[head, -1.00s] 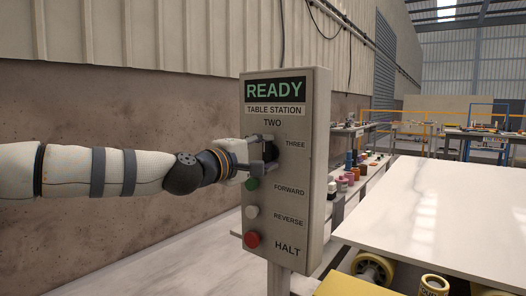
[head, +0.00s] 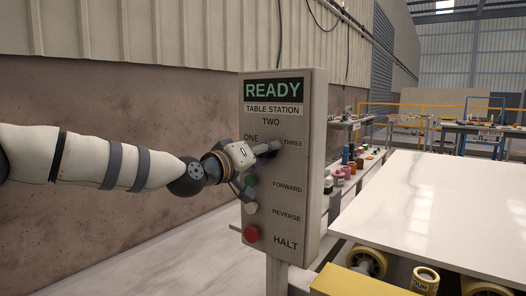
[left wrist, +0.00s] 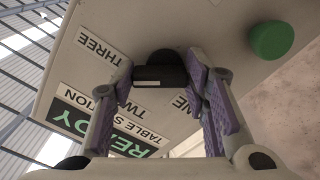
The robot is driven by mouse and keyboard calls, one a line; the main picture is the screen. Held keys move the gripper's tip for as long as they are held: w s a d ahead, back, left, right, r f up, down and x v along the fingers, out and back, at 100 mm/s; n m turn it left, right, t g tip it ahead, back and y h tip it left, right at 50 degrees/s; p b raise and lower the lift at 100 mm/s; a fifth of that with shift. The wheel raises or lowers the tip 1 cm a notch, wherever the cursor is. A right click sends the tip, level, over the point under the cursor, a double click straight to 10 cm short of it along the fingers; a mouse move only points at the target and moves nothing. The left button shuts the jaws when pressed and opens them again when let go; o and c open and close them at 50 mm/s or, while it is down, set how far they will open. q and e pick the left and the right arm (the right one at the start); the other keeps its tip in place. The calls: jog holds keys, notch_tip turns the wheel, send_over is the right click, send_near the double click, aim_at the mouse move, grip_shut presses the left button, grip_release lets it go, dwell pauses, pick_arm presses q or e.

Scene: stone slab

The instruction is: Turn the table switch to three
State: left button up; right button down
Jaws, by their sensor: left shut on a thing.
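The grey control box (head: 312,150) stands on a post, with labels ONE, TWO and THREE around a black rotary switch. The switch (left wrist: 160,70) shows in the left wrist view between the two purple-padded fingers of my left gripper (left wrist: 162,80). In the head view my left gripper (head: 260,168) is at the box face, tilted, and is shut on the switch. One finger lies near the THREE label (head: 293,143). The fingers mostly hide the switch in the head view, and I cannot tell exactly which label it points to. My right gripper is not in view.
Below the switch are a green button (head: 251,181), a white button (head: 251,208) and a red button (head: 251,234); the green one is close to my lower finger. A pale slab (head: 430,205) on yellow rollers lies to the right. Shelves with small items stand behind.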

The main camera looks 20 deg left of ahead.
pick_arm(q)
jog(key=shift+m, duration=0.8)
jog(key=o, duration=1.1)
jog(key=shift+o, duration=0.2)
jog(key=v, duration=1.2)
